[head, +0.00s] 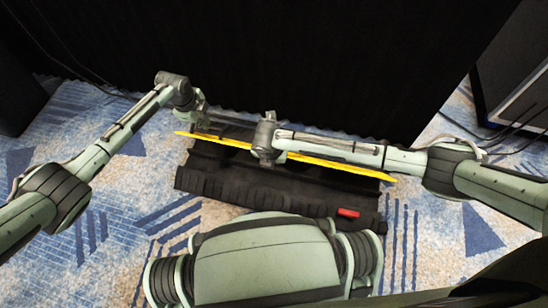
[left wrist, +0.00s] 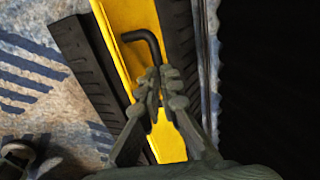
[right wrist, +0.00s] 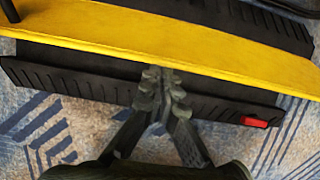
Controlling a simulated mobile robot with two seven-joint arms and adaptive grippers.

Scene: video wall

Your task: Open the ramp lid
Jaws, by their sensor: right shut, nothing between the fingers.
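The ramp (head: 250,190) is a long black ribbed strip on the carpet with a long yellow lid (head: 340,166). In the head view the lid shows as a thin, almost edge-on band, so it looks raised. In the left wrist view the lid (left wrist: 120,20) carries a bent black handle (left wrist: 140,37). My left gripper (left wrist: 160,78) has its fingers closed about the handle's stem; it is at the lid's left end in the head view (head: 203,112). My right gripper (right wrist: 165,78) is shut and empty, its tips at the lid's edge in the right wrist view; I cannot tell whether they touch.
A black curtain (head: 270,60) hangs just behind the ramp. A red piece (head: 348,213) sits at the ramp's near right corner. A dark cabinet (head: 510,70) with cables stands at the right. Blue-patterned carpet (head: 130,200) is free at the left.

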